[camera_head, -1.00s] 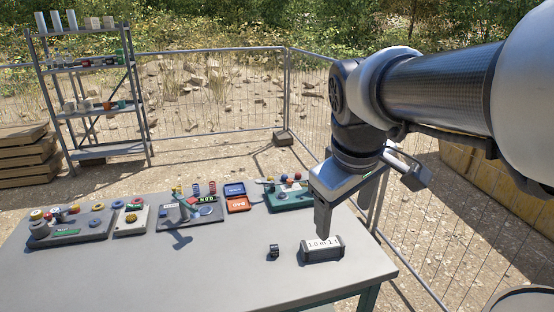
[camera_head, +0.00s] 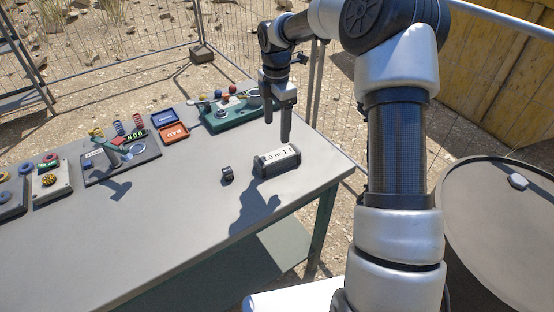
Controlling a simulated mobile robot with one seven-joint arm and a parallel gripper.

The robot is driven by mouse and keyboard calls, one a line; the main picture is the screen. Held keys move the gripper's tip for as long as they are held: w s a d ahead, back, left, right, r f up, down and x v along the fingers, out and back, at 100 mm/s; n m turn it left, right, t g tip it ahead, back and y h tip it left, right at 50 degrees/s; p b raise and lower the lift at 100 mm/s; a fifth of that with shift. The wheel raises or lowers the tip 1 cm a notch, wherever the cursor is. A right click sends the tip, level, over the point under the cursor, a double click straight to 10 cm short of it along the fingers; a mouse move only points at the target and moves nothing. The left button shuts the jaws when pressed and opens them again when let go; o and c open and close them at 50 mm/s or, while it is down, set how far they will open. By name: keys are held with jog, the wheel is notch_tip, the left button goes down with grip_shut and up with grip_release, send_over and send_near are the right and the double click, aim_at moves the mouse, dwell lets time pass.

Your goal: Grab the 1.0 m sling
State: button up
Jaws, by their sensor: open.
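A dark block with a white label (camera_head: 277,161), its text reading roughly "1.0 m 1 t", lies near the right end of the grey table (camera_head: 150,240); I take it for the 1.0 m sling. My gripper (camera_head: 277,130) hangs above the table with its fingers pointing down. It is open and empty, and in the picture its tips are just above the labelled block. I cannot tell the exact height gap. A small dark piece (camera_head: 227,174) lies just left of the block.
A green tray (camera_head: 230,115) with coloured knobs, blue (camera_head: 166,117) and orange (camera_head: 174,133) trays, and a dark board (camera_head: 120,160) line the table's far side. The table's front is clear. A round drum top (camera_head: 500,220) stands at right, a wire fence behind.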

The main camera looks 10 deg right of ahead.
send_over(278, 154)
jog(key=f, duration=0.7)
jog(key=shift+s+a+f, duration=0.25)
jog(key=shift+f, duration=0.15)
jog(key=shift+w+d+f, duration=0.1)
jog(key=shift+f, duration=1.3)
jog(key=shift+w+d+f, duration=0.1)
jog(key=shift+f, duration=1.3)
jog(key=c, duration=1.4)
jog(key=shift+r, duration=0.15)
